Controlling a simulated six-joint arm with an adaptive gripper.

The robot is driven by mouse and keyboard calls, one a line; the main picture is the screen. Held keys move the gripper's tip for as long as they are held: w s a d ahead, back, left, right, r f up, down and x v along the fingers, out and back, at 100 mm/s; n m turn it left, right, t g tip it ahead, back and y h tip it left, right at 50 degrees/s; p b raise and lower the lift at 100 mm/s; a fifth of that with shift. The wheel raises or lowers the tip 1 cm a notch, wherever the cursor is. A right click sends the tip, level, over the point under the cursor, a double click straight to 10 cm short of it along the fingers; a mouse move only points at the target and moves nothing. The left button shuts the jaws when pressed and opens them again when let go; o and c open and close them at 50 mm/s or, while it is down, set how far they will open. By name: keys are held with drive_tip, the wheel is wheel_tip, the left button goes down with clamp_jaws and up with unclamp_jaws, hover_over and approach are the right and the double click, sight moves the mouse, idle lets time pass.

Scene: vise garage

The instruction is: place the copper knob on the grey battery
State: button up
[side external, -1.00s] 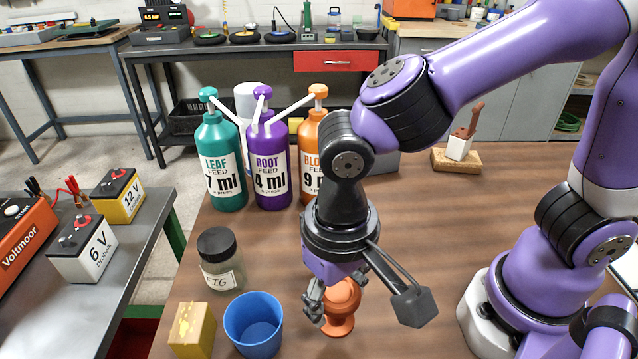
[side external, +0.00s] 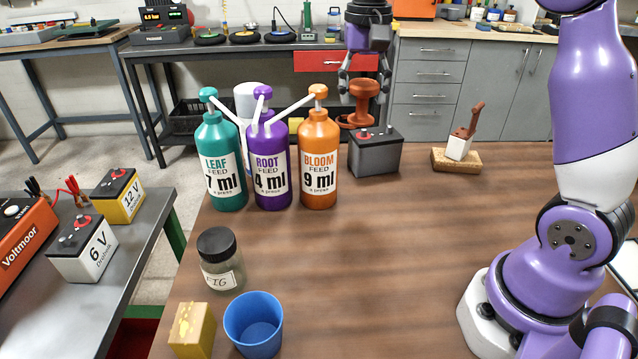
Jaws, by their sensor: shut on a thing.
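The copper knob (side external: 361,110), an orange-brown spool-like piece with a wide top and a flared foot, is upright in my gripper (side external: 364,86). My gripper points down from the top of the side view, its fingers on either side of the knob's upper part. The grey battery (side external: 375,157) stands on the wooden table, right of the orange bottle. The knob shows just above the battery's top and toward its left end. Whether the knob touches the battery, or how far above or behind it is, I cannot tell.
The teal (side external: 221,160), purple (side external: 270,165) and orange (side external: 319,160) pump bottles stand left of the battery. A wooden block with a small white piece (side external: 458,152) is to its right. A jar (side external: 220,260), a blue cup (side external: 254,325) and a yellow block (side external: 192,330) stand front left. The table's middle is clear.

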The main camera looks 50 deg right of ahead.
drive_tip(key=w+d+r+m, duration=0.1)
drive_tip(key=w+d+m, duration=0.1)
drive_tip(key=d+m, duration=0.65)
hover_over(380, 141)
drive_tip(key=shift+m, duration=0.45)
wheel_tip(380, 141, down, 10)
drive_tip(key=shift+r, duration=0.2)
drive_tip(key=shift+f, duration=0.1)
drive_tip(key=o, duration=1.3)
drive_tip(key=shift+o, duration=0.2)
